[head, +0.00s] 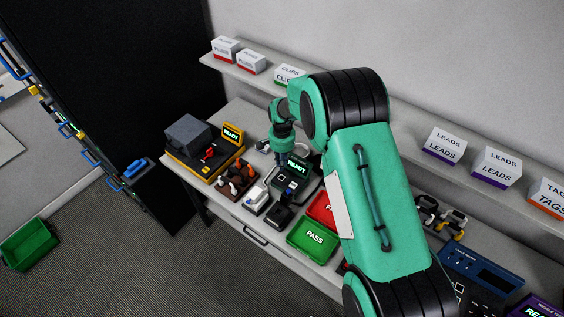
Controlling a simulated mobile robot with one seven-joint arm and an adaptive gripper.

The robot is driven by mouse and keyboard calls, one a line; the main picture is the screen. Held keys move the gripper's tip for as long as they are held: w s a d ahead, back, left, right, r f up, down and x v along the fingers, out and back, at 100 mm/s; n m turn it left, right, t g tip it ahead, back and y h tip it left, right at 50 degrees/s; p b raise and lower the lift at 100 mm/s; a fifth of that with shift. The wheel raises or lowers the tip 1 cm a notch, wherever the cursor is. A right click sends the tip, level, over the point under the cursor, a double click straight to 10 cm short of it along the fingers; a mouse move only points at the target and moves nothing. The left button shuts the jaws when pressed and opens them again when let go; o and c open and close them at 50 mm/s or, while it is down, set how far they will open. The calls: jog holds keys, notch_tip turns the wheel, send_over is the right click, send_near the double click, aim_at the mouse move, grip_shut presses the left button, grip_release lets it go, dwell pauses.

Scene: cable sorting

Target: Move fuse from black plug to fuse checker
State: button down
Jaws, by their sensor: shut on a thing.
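My gripper (281,160) points down at the left edge of a dark device with a lit READY screen (298,168), which looks like the fuse checker. The gripper is small in the head view. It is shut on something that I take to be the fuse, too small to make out. I cannot tell whether the fuse touches the checker. A black block (279,217), which looks like the black plug in its holder, sits on the bench in front of the checker, apart from the gripper.
A white block (256,201) stands left of the black one. Brown holders with orange-topped parts (236,183) and a yellow-black READY machine (200,158) are further left. Green PASS (313,238) and red trays (322,207) lie right. My arm hides part of the bench and shelf.

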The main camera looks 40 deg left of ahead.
jog(key=shift+f, duration=0.1)
jog(key=shift+f+b, duration=0.3)
jog(key=shift+f, duration=1.65)
jog(key=shift+f+b, duration=0.55)
jog(key=shift+f, duration=0.1)
jog(key=shift+b, duration=0.5)
jog(key=shift+f+b, duration=0.9)
jog(key=shift+b, duration=0.2)
dwell(2.0)
dwell(0.4)
jog(key=c, duration=1.1)
grip_release()
